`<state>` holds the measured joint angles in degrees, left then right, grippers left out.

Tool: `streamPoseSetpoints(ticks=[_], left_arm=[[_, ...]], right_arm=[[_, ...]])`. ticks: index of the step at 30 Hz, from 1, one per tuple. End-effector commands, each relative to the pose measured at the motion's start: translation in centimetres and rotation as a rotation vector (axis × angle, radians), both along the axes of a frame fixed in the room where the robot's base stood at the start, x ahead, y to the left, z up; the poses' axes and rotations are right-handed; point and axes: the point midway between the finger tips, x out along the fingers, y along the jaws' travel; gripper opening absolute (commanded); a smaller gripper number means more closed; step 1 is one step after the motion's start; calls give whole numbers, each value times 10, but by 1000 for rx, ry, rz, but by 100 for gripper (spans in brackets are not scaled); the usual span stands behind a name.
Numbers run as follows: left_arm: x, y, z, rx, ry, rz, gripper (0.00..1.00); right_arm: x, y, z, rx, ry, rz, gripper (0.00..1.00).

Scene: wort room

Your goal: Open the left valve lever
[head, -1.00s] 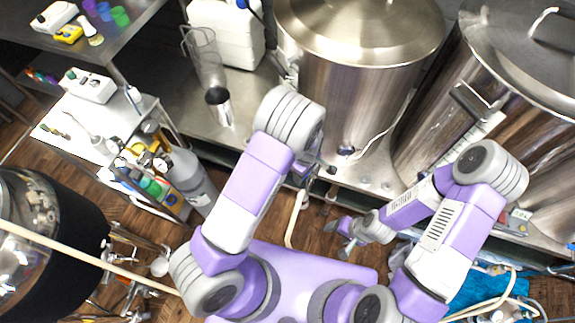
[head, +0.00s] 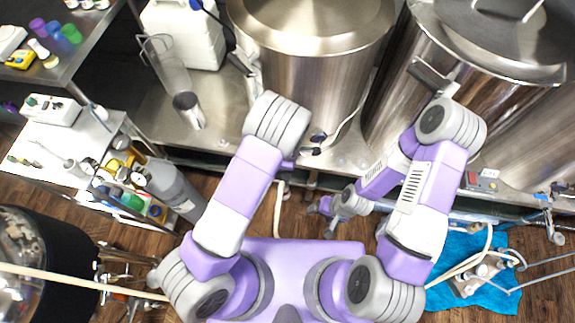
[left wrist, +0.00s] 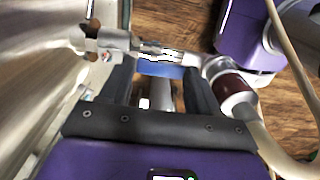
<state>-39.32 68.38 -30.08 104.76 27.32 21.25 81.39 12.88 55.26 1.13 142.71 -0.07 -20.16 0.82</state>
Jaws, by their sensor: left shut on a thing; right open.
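The left valve lever shows as a blue handle (left wrist: 160,70) in the left wrist view, beside a metal valve and pipe fitting (left wrist: 150,48). My left gripper (left wrist: 153,88) has its dark fingers on both sides of the blue handle and is shut on it. In the head view my left forearm hides most of this gripper and the lever. My right gripper (head: 326,216) is open and empty, low over the floor in front of the steel bench.
Two large steel kettles (head: 310,75) (head: 500,45) stand on the steel bench (head: 225,135). A pale hose with a dark red collar (left wrist: 236,97) runs close right of my left gripper. A blue cloth (head: 490,292) with fittings lies on the wood floor at right. A gas cylinder (head: 172,188) stands left.

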Motion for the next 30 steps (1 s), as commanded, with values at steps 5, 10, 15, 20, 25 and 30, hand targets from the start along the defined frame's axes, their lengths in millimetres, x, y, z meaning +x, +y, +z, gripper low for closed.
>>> streamPoseSetpoints(ticks=[5,10,15,20,25,30], left_arm=[[0,-1,0,-4,0,12,7],[0,-1,0,-3,0,10,83],[0,-1,0,-3,0,7,87],[0,-1,2,-2,-1,5,87],[0,-1,24,-3,-2,4,87],[0,-2,54,-4,-2,5,87]], right_arm=[[0,0,0,0,0,0,70],[0,0,0,0,0,0,70],[0,0,0,0,0,0,70],[0,0,1,0,0,0,70],[0,0,8,0,0,0,70],[0,0,18,0,0,0,70]])
